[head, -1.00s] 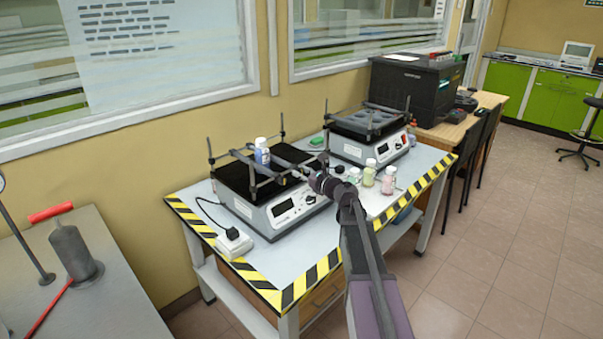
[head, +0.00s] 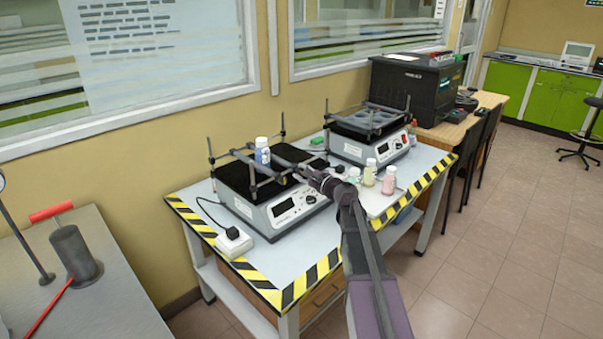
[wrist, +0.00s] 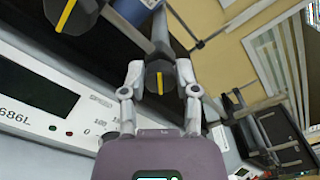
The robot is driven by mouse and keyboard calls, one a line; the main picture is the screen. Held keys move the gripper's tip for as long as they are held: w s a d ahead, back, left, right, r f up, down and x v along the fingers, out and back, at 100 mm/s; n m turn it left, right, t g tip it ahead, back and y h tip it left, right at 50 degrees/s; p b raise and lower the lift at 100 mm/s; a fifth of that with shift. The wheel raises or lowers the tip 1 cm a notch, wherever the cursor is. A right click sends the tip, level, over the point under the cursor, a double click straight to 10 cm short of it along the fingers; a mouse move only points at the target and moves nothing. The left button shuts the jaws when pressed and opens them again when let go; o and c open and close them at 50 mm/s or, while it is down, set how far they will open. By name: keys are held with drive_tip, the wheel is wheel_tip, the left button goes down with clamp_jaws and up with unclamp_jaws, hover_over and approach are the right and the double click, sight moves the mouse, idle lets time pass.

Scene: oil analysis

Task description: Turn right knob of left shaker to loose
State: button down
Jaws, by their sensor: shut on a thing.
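The left shaker (head: 273,222) stands on the table, with a black platform and clamp bars on top. My gripper (head: 301,171) is at the right end of its clamp bars in the head view. In the wrist view my gripper (wrist: 160,82) has its two fingers on either side of a dark knob (wrist: 160,69) and is shut on it. The knob's yellow mark stands nearly upright in that view. A second dark knob (wrist: 88,12) with a slanted yellow mark is at the upper left, clear of the fingers. In the head view the gripped knob is too small to make out.
A blue bottle with a white cap (head: 262,151) stands among the left shaker's bars. The right shaker (head: 372,150) is behind my arm. Several bottles, one pink (head: 389,182), stand right of my gripper. A white power socket (head: 234,243) sits at the front left.

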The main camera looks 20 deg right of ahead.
drive_tip(key=n, duration=0.4)
drive_tip(key=shift+n, duration=0.3)
drive_tip(key=shift+f+n, duration=0.1)
drive_tip(key=shift+n, duration=1.6)
drive_tip(key=shift+c, duration=1.8)
unclamp_jaws()
drive_tip(key=v, duration=1.2)
